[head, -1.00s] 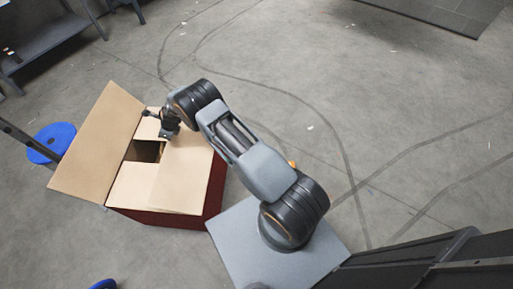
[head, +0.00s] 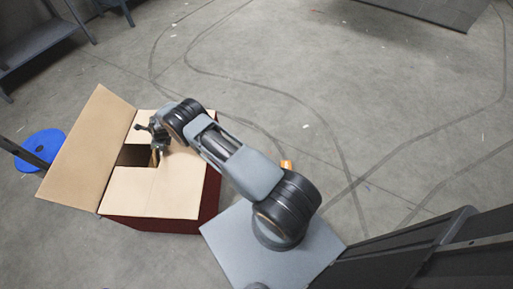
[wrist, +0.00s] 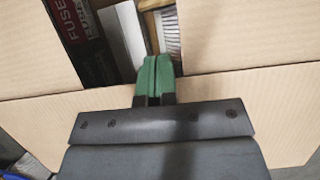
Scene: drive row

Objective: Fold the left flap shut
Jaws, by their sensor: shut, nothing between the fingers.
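The cardboard box (head: 160,223) has dark red sides and stands on the floor left of my base. Its left flap (head: 84,155) stands up, leaning outward. The near flap (head: 128,190) lies folded inward, and the right side of the top is covered too. A dark gap (head: 135,155) stays uncovered beside the left flap. My gripper (head: 156,158) is over the box top at this gap, right of the left flap. In the wrist view its green fingers (wrist: 153,75) are together and empty above the gap. Whether they touch cardboard I cannot tell.
Inside the box, a dark package with FUSE lettering (wrist: 75,25) and a pale grey item (wrist: 122,40) show. A blue round object (head: 40,150) on the floor is behind the left flap. A grey shelf (head: 40,45) stands at upper left.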

